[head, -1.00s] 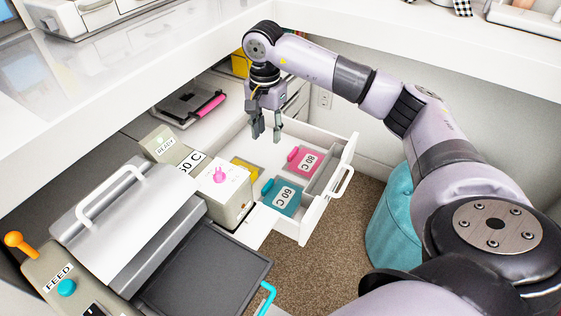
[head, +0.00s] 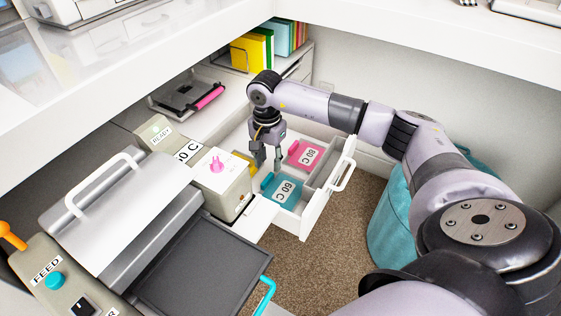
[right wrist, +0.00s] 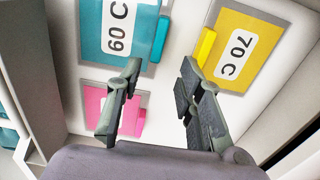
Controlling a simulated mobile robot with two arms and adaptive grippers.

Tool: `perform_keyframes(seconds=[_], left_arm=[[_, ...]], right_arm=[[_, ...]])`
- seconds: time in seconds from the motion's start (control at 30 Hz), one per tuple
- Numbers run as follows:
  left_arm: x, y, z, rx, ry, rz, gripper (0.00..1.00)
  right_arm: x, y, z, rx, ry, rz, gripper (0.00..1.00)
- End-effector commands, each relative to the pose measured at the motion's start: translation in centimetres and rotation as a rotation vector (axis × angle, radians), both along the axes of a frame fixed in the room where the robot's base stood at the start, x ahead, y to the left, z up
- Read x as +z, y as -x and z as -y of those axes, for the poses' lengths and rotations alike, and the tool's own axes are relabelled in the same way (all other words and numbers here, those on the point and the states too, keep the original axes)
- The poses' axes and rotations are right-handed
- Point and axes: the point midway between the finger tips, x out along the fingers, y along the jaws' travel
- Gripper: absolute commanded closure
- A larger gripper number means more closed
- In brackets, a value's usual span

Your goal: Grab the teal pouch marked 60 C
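The teal pouch marked 60 C (head: 284,190) lies flat in the open white drawer (head: 314,213), near its front. In the right wrist view the teal pouch (right wrist: 95,32) is at the upper left, with a raised teal tab (right wrist: 160,40) along its right edge. My right gripper (head: 266,161) is above the drawer, behind the teal pouch, pointing down. In the right wrist view its fingers (right wrist: 160,85) are apart with nothing between them. My left gripper does not show.
A pink pouch marked 80 C (head: 304,153) and a yellow pouch marked 70 C (right wrist: 240,45) lie in the same drawer. A beige box with a pink knob (head: 222,186) stands just left of the drawer. A teal bin (head: 391,222) stands on the floor to the right.

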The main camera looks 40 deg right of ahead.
Motion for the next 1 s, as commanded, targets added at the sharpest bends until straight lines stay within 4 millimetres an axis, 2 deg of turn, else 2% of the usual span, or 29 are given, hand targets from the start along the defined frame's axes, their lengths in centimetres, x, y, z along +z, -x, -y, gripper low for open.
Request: perform_keyframes(seconds=[0.3,0.57,1.0], left_arm=[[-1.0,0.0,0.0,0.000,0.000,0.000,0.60],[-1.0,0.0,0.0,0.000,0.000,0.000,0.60],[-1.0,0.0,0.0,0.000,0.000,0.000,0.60]], right_arm=[[-4.4,0.8,-0.5,0.000,0.000,-0.002,0.66],[-4.8,0.8,-0.5,0.000,0.000,0.000,0.66],[-4.8,0.8,-0.5,0.001,0.000,-0.001,0.94]])
